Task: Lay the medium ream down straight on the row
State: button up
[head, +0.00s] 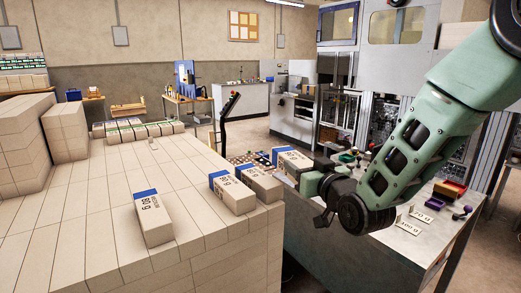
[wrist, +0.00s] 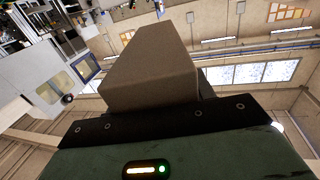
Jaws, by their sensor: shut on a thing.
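My gripper (head: 312,183) is at the middle right of the head view, shut on a ream (head: 294,160) with a blue end band. I take this for the medium ream; its label is too small to read. In the wrist view the ream (wrist: 150,70) shows as a plain beige block standing out from the dark jaw plate. It is held in the air, beyond and right of two reams side by side (head: 232,192) (head: 262,183) near the stack's right edge. Another ream, marked 80 g (head: 152,217), lies apart, nearer and to the left.
The wide stack of beige blocks (head: 80,215) has a bare top around the lone ream. Taller stacks (head: 22,145) stand at the left, with a line of reams (head: 138,130) at the back. A steel table (head: 405,243) with number cards and small bins stands right.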

jog(key=d+f+m+t+h+b, duration=0.1)
jog(key=d+f+m+h+b, duration=0.45)
jog(key=d+f, duration=1.65)
notch_tip(320, 180, up, 12)
jog(key=n+h+p, duration=0.1)
jog(key=p, duration=1.1)
jog(key=shift+r, duration=0.15)
jog(key=shift+s, duration=0.1)
